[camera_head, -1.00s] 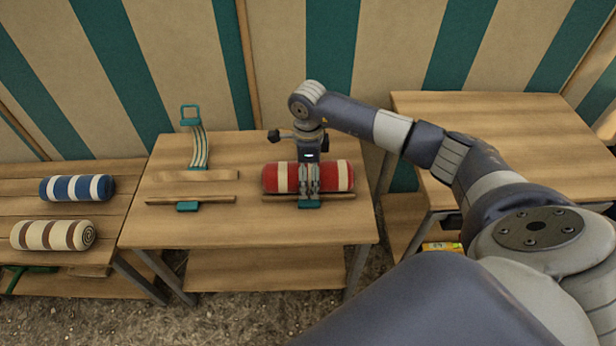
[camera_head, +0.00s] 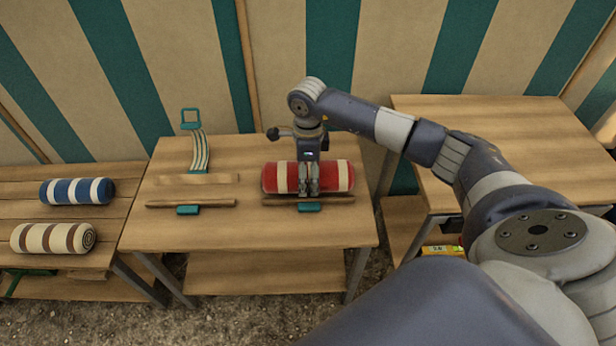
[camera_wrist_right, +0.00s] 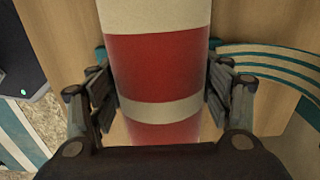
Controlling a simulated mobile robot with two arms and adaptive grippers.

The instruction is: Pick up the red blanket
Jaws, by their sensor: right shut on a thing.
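The red blanket (camera_head: 335,176) is a roll with cream stripes, lying crosswise on the middle table. My right gripper (camera_head: 309,182) points down over its middle and is shut on it. In the right wrist view the red blanket (camera_wrist_right: 155,75) runs between the two fingers (camera_wrist_right: 162,95), one on each side. A wooden bar (camera_head: 335,200) lies along the near side of the blanket. I cannot tell whether the blanket is touching the table. My left gripper is not in view.
A teal strap holder (camera_head: 199,150) with another wooden bar (camera_head: 215,203) is left on the middle table (camera_head: 250,235). A blue roll (camera_head: 60,191) and a cream-brown roll (camera_head: 40,237) lie on the left bench. The right table (camera_head: 500,125) has a bare top.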

